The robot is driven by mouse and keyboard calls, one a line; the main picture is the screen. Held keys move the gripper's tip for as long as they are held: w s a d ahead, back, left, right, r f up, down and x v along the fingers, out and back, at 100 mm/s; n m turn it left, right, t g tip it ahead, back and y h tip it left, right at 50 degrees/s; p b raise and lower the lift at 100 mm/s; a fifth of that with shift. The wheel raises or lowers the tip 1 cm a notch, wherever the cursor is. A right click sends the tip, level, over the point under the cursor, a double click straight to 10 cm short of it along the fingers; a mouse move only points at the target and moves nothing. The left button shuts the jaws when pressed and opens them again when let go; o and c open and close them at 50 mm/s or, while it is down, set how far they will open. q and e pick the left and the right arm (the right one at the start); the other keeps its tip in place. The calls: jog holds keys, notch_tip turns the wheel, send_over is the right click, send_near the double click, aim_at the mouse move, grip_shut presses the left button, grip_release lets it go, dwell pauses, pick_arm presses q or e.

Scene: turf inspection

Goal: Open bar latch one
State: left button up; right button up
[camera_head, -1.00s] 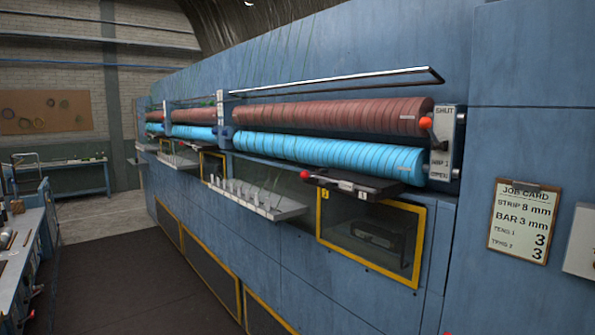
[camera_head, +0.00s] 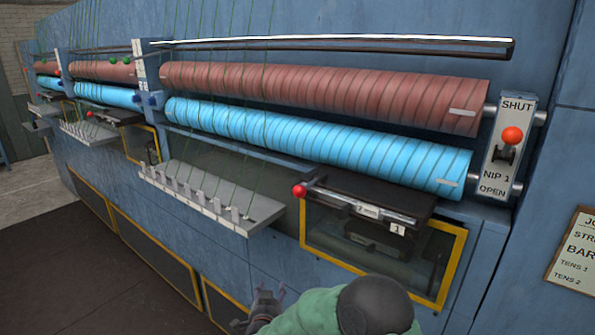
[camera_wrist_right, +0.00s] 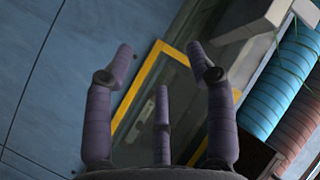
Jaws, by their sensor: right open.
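Bar latch one (camera_head: 360,205) is a silver bar with a red knob (camera_head: 299,191) at its left end. It lies along the front of a dark housing below the blue roller, beside a white plate marked 1 (camera_head: 397,229). My right gripper (camera_head: 266,296) is at the bottom of the head view, below and left of the knob and apart from it. In the right wrist view its purple-grey fingers (camera_wrist_right: 160,72) are spread and empty, facing a yellow-framed window. The knob cannot be made out there. My left gripper is not in view.
A yellow-framed window (camera_head: 447,262) sits under the latch. A grey comb shelf (camera_head: 205,198) juts out to its left, with green strands rising from it. Red (camera_head: 320,92) and blue (camera_head: 320,145) rollers run above. A NIP 1 lever panel (camera_head: 502,150) stands at right.

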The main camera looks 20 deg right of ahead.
aim_at(296, 194)
notch_tip(296, 194, up, 19)
jog(key=d+m+h+p, duration=0.1)
jog(key=m+h+p, duration=0.3)
jog(key=m+h, duration=0.1)
jog(key=s+r+m+g+h+p, duration=0.2)
jog(key=s+r+m+h+p, duration=0.35)
jog(key=r, duration=0.85)
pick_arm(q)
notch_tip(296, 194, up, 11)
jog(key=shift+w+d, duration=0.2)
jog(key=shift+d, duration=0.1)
pick_arm(e)
jog(key=shift+m+y, duration=0.35)
jog(key=shift+y, duration=0.5)
jog(key=x, duration=0.5)
jog(key=s+d+x, duration=0.1)
jog(key=x, duration=0.2)
jog(key=shift+w+d+f, duration=0.1)
jog(key=shift+w+d, duration=0.1)
jog(key=shift+d, duration=0.1)
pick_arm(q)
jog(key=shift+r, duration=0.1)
pick_arm(e)
grip_shut()
